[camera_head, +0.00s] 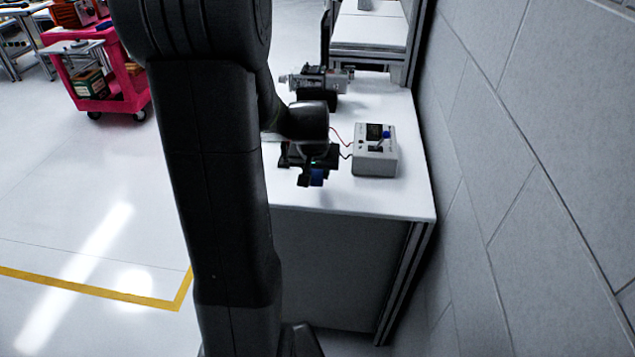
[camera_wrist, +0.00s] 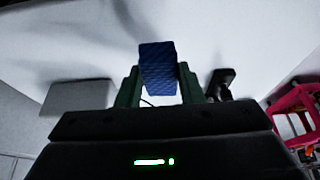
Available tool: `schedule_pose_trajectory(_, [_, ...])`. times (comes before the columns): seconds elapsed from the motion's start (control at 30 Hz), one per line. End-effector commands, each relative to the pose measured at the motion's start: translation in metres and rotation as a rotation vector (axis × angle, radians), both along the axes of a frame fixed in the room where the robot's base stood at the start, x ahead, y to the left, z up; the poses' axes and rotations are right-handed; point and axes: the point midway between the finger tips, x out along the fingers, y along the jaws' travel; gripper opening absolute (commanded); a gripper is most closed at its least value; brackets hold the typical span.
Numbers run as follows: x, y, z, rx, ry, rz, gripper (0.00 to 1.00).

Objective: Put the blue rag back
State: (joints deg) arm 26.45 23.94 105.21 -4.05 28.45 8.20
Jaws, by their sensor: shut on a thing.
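The blue rag (camera_wrist: 158,68) is between the two fingers of my gripper (camera_wrist: 160,85) in the wrist view, and the fingers are shut on it. In the head view the rag (camera_head: 317,177) shows as a small dark blue patch below my gripper (camera_head: 308,172). My gripper is over the near part of the white workbench (camera_head: 365,200), left of the grey box. Whether the rag touches the bench top cannot be told.
A grey box (camera_head: 375,162) with a blue-tipped lever and red and black wires stands on the bench at right. A metal device (camera_head: 320,78) stands farther back. A block wall (camera_head: 540,170) bounds the right side. A pink cart (camera_head: 100,75) stands far left on open floor.

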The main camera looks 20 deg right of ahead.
Motion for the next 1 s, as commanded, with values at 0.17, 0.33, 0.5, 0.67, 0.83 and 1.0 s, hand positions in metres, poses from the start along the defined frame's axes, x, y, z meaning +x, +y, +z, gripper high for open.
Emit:
schedule_pose_trajectory(0.17, [-0.001,0.0,-0.026,0.002,0.005,-0.001,0.12])
schedule_pose_trajectory(0.33, [-0.001,0.0,-0.036,0.001,0.002,-0.001,0.12])
schedule_pose_trajectory(0.5, [0.0,0.0,-0.035,0.001,0.001,-0.001,0.12])
schedule_pose_trajectory(0.67, [0.0,0.0,-0.04,0.001,0.001,-0.001,0.12])
schedule_pose_trajectory(0.83, [0.0,0.0,-0.038,0.001,0.001,-0.001,0.56])
schedule_pose_trajectory(1.0, [0.0,0.0,-0.038,0.001,0.001,-0.001,0.56])
